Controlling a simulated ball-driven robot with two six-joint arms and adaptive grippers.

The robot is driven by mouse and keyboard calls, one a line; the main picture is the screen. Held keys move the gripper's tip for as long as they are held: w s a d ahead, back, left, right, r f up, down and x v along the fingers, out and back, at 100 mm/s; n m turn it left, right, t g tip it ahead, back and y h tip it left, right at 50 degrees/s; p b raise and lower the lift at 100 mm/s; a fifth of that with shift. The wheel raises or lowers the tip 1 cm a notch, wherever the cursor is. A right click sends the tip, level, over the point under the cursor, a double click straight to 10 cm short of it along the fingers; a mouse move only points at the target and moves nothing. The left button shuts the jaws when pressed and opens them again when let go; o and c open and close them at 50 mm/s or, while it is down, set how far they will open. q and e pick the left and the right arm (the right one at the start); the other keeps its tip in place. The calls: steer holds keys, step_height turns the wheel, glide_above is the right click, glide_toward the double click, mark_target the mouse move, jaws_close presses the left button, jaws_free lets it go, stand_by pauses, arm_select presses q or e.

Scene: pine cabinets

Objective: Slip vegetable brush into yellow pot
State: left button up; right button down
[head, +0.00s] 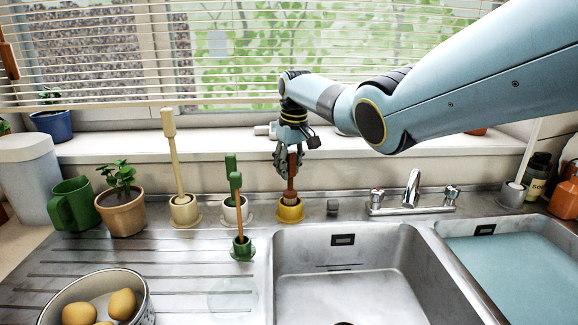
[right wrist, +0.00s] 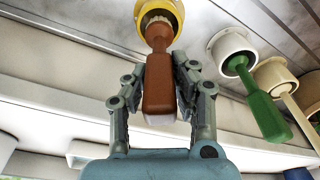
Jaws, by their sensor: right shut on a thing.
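The vegetable brush (head: 292,170) has a brown handle and stands about upright over the yellow pot (head: 291,213). In the right wrist view, the brush (right wrist: 159,85) has its bristled end at the mouth of the yellow pot (right wrist: 178,9); the bristles are partly inside, and how deep I cannot tell. My right gripper (head: 288,163) is shut on the handle from above; in the right wrist view its fingers (right wrist: 156,75) sit on both sides of the handle. My left gripper is not in view.
Left of the yellow pot stand a white pot (head: 231,217) and a beige pot (head: 181,212), each with a brush. The tap (head: 412,188) and sinks lie right. A bowl (head: 141,283) is front left.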

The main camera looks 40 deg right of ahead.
steer(key=shift+f+b, duration=0.4)
steer(key=shift+f, duration=0.15)
steer(key=shift+f, duration=0.45)
steer(key=shift+b, duration=0.35)
steer(key=shift+f, duration=0.15)
steer(key=shift+f, duration=0.15)
steer(key=c, duration=1.3)
jaws_free()
steer(key=shift+f, duration=0.1)
steer(key=o, duration=0.3)
